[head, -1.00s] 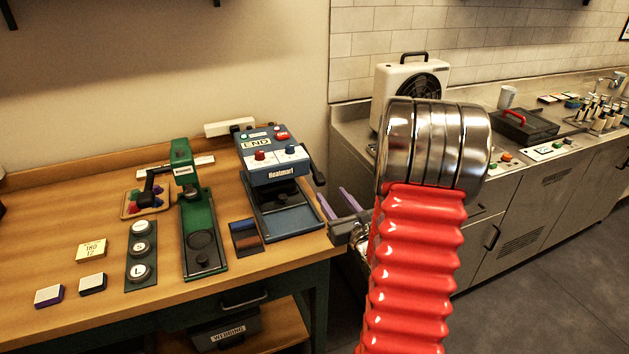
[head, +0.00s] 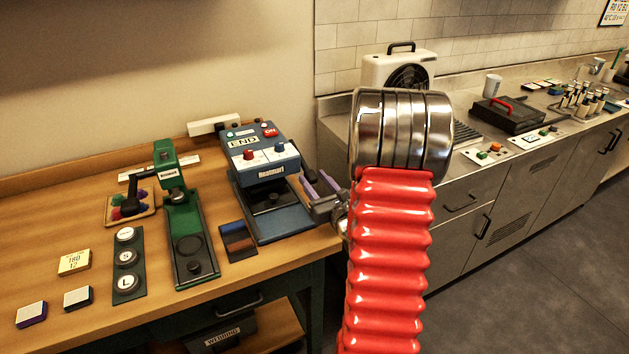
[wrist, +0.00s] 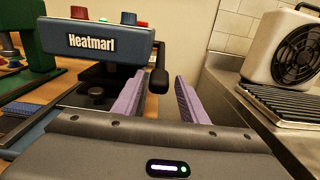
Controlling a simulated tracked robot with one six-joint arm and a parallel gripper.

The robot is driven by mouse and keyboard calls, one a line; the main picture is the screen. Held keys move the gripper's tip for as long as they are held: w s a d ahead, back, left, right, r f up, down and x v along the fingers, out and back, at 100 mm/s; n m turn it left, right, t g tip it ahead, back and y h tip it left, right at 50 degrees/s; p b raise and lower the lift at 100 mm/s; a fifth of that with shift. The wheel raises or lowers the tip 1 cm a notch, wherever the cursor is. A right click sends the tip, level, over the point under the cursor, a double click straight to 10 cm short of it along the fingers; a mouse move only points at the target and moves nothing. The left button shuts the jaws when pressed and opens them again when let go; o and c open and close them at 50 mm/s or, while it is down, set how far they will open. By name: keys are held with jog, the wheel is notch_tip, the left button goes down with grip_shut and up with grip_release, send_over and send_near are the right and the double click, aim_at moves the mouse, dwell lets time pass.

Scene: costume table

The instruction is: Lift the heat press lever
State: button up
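The heat press (head: 264,162) is a blue machine marked "Heatmarl", near the right end of the wooden table. It also fills the upper left of the wrist view (wrist: 98,42). Its upper part stands raised above the lower plate. The black lever (wrist: 159,78) is on the press's right side, its rounded end pointing down. In the head view the lever is partly hidden by my gripper (head: 314,180). My gripper, with two purple fingers, is open and empty at the press's right. In the wrist view the lever end appears in the gap between the fingers (wrist: 158,96), beyond them; contact is not visible.
A green press (head: 187,235) and a button strip (head: 127,262) stand to the left on the table. A steel counter with a white fan unit (head: 375,72) is at the right. Power strip behind the press.

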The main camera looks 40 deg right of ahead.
grip_shut()
dwell(0.3)
jog(key=shift+s+d, duration=0.1)
jog(key=shift+d, duration=0.1)
jog(key=shift+r, duration=0.1)
